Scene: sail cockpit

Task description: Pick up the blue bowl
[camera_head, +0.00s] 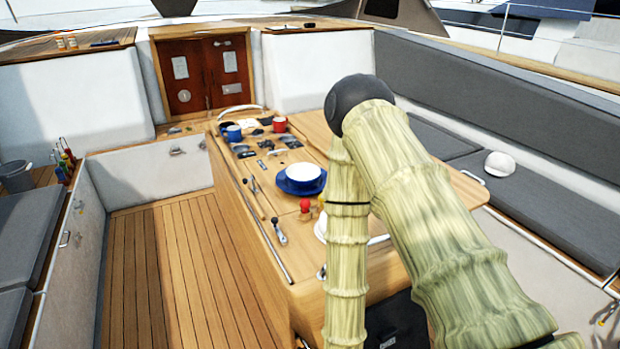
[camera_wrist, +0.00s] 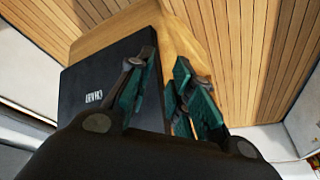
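In the head view a round dish with a pale inside and a blue edge, which looks like the blue bowl (camera_head: 303,173), sits on a wider dark blue plate or dish (camera_head: 283,187) on the cockpit table (camera_head: 259,205). I cannot tell exactly where bowl and plate part. My gripper (camera_wrist: 164,72) shows in the wrist view with its teal-padded fingers apart and nothing between them. It points down toward a black case with white lettering (camera_wrist: 95,85) and wood, with no bowl in that view. My arm hides part of the table in the head view, and the gripper is not visible there.
A blue mug (camera_head: 234,132), a red mug (camera_head: 279,124) and cutlery lie at the table's far end. A red-topped item (camera_head: 305,206) and a winch handle or tool (camera_head: 279,231) are near the bowl. A white cap (camera_head: 499,164) is on the right bench. The left floor is clear.

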